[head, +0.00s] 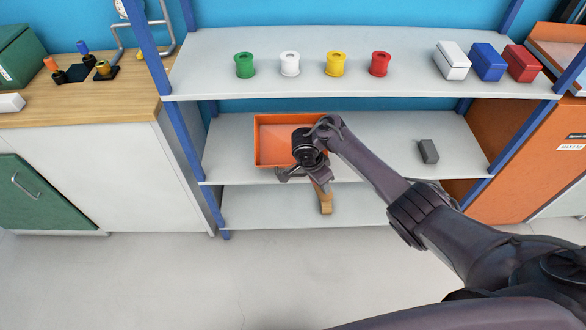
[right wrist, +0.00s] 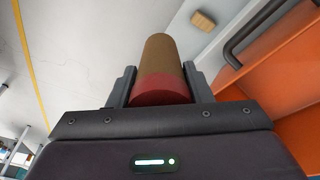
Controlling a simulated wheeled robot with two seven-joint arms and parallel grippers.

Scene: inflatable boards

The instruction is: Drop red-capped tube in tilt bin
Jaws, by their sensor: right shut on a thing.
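My right gripper (right wrist: 161,88) is shut on the red-capped tube (right wrist: 160,60). The tube is a tan-brown cylinder, with its red end close to the palm and its other end pointing away. The tilt bin is an open orange tray (head: 274,134) on the middle shelf, left of centre; its orange side also shows at the right of the right wrist view (right wrist: 275,85). In the head view my right gripper (head: 310,177) hangs at the bin's front right corner, partly hiding it. The tube is outside the bin. My left gripper is out of view.
A tan piece (head: 326,207) shows below the gripper; I cannot tell whether it is the tube's end or a block. A grey block (head: 428,151) stands right on the middle shelf (head: 375,145). The upper shelf (head: 300,88) holds coloured spools and boxes.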

